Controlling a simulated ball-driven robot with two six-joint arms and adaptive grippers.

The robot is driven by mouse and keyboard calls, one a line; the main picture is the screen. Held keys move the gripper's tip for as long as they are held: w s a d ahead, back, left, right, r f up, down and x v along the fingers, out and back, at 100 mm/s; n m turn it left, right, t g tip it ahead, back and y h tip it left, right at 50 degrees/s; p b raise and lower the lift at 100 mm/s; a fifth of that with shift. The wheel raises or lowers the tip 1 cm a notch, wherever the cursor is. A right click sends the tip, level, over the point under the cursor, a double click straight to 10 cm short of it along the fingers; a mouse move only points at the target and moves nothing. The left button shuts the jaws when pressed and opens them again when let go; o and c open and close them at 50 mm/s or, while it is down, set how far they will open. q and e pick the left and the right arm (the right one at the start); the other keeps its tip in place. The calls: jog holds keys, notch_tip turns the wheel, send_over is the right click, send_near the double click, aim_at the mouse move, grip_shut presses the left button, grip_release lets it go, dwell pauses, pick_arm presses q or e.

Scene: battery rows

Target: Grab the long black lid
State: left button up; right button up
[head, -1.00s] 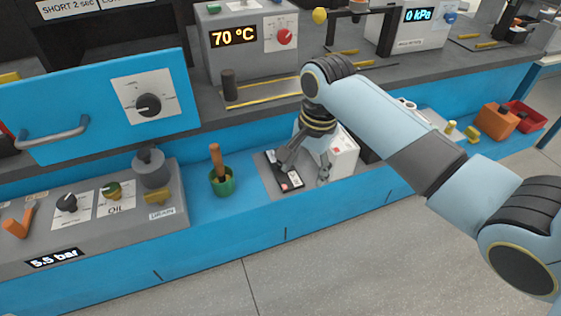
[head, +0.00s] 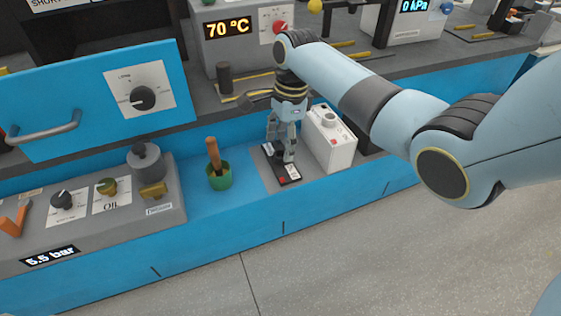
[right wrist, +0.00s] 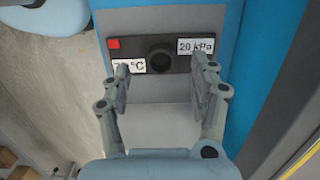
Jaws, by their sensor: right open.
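The long black lid (head: 287,174) lies flat on a grey patch of the blue bench's lower ledge. In the right wrist view the lid (right wrist: 182,64) shows a round black knob (right wrist: 159,61) in its middle, a red square and two white labels reading "20 kPa" and a partly covered "°C". My right gripper (head: 281,157) points down over the lid, and its fingers hide part of it. In the right wrist view its open fingers (right wrist: 162,70) stand on either side of the knob, apart from it. My left gripper is not in view.
A white box (head: 330,140) with a round knob stands close to the right of the gripper. A green cup (head: 219,178) with a brown handle stands to the left. A grey control panel (head: 90,225) lies farther left. The overhanging grey shelf (head: 240,103) is behind.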

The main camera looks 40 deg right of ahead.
aim_at(281, 150)
notch_tip(281, 150, down, 3)
jog(key=shift+w+a, duration=0.15)
jog(key=c, duration=1.2)
